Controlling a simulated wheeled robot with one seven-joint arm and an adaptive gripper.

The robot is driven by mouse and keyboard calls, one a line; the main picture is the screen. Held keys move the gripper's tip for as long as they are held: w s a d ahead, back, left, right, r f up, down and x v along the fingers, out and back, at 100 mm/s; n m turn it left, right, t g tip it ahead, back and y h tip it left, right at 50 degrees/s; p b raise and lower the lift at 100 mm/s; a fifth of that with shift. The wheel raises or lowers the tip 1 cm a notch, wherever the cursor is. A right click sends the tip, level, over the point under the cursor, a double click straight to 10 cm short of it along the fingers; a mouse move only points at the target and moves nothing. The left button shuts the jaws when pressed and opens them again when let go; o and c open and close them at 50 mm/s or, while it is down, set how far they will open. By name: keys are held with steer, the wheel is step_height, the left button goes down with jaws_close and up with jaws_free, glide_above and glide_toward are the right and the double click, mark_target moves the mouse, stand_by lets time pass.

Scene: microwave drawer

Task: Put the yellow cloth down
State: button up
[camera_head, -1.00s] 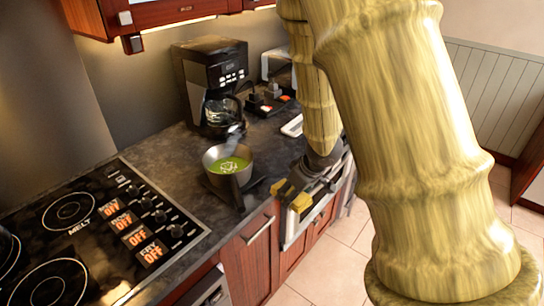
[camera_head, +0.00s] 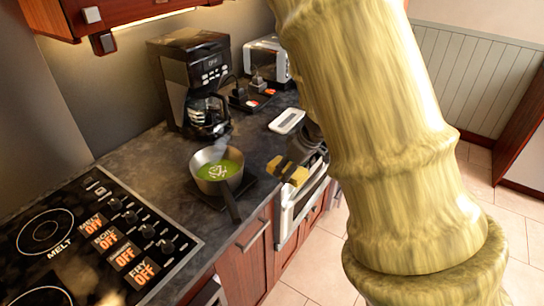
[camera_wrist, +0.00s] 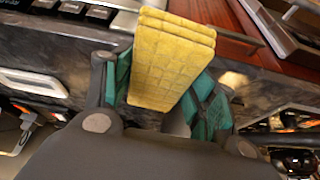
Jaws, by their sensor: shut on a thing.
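The yellow cloth (camera_wrist: 172,58) is a folded, thick pad held between the teal pads of my gripper (camera_wrist: 163,92) in the wrist view. My gripper is shut on it. In the head view the yellow cloth (camera_head: 291,173) shows as a small yellow patch at my gripper (camera_head: 293,165), near the front edge of the dark counter, right of the pot. I cannot tell whether the cloth touches the counter. My arm hides the area to the right of it.
A steaming pot of green soup (camera_head: 217,170) stands on the counter, its handle toward the front edge. A coffee maker (camera_head: 190,80), a toaster (camera_head: 268,60) and a white tray (camera_head: 287,121) stand behind. The cooktop (camera_head: 95,240) is at left. A white-framed appliance (camera_head: 298,212) is below the counter edge.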

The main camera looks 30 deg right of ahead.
steer(key=w+p, duration=0.1)
steer(key=w, duration=0.2)
steer(key=w+d+p, duration=0.1)
steer(key=w, duration=0.3)
steer(key=w+f, duration=0.1)
steer(key=w, duration=0.3)
steer(key=shift+d+p, duration=0.2)
steer(key=shift+p, duration=0.2)
steer(key=shift+p+x, duration=0.3)
steer(key=shift+x, duration=0.75)
steer(key=shift+d+f+p, duration=0.2)
steer(key=shift+f+p, duration=0.35)
steer(key=shift+p, duration=0.15)
steer(key=shift+s+a+f, duration=0.1)
steer(key=shift+s+f, duration=0.15)
steer(key=shift+f, duration=0.45)
steer(key=o, duration=0.9)
steer(key=shift+f, duration=0.15)
steer(key=shift+w+r+b, duration=0.2)
steer(key=shift+b, duration=0.55)
